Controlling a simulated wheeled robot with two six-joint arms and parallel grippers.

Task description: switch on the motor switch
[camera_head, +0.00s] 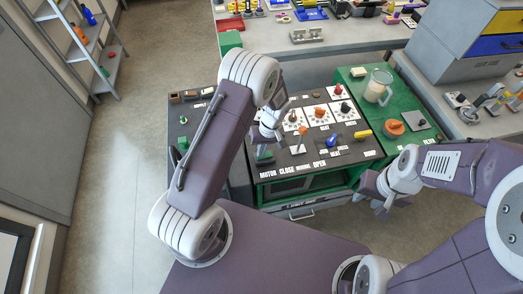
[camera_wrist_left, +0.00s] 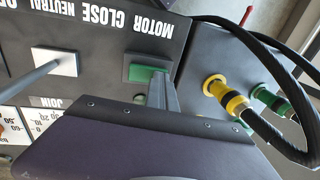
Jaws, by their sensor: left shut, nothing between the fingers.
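The motor switch is a green rocker in a dark frame (camera_wrist_left: 139,73), beside the white word MOTOR on the black panel. In the head view the word MOTOR (camera_head: 267,173) is at the panel's front left corner, and my left gripper (camera_head: 265,150) is over the switch there, partly covering it. In the left wrist view the shut, empty fingers of my left gripper (camera_wrist_left: 160,92) reach to the right part of the green rocker; whether they touch or press it I cannot tell. My right gripper (camera_head: 380,202) hangs in front of the cart's right side, away from the panel; its finger gap is unclear.
Dials (camera_head: 318,113), a blue handle (camera_head: 332,141) and a yellow handle (camera_head: 363,133) sit right of the switch. A lever with a white base (camera_wrist_left: 54,62) is near my gripper. Yellow and green hose connectors (camera_wrist_left: 226,96) with black hoses stand beside the panel.

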